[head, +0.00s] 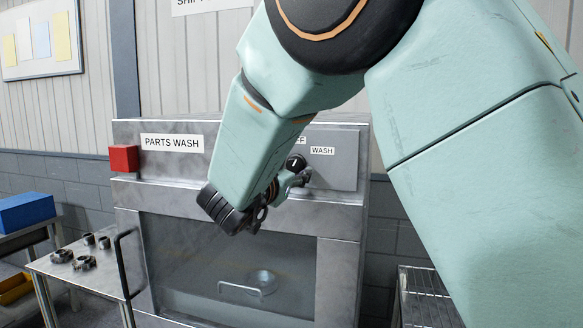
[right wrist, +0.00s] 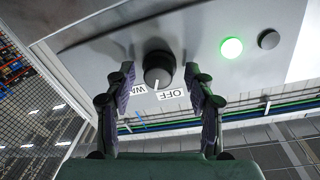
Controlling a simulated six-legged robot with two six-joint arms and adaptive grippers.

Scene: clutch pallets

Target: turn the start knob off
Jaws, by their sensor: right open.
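The start knob (right wrist: 158,66) is a round black knob on the grey panel of the parts washer (head: 335,140). In the head view the knob (head: 296,161) shows partly beside my right gripper (head: 298,176). In the right wrist view the labels appear upside down, with OFF (right wrist: 171,94) and a partly hidden WASH label (right wrist: 134,89) beside the knob. A white mark on the knob points down, toward the space between the labels. My right gripper (right wrist: 159,85) is open, with one finger on each side of the knob and gaps visible. My left gripper is not in view.
A green lamp (right wrist: 231,48) is lit and a dark button (right wrist: 269,39) sits beside it. A red box (head: 124,158) is on the washer's left front. A table (head: 60,265) with several metal parts stands left.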

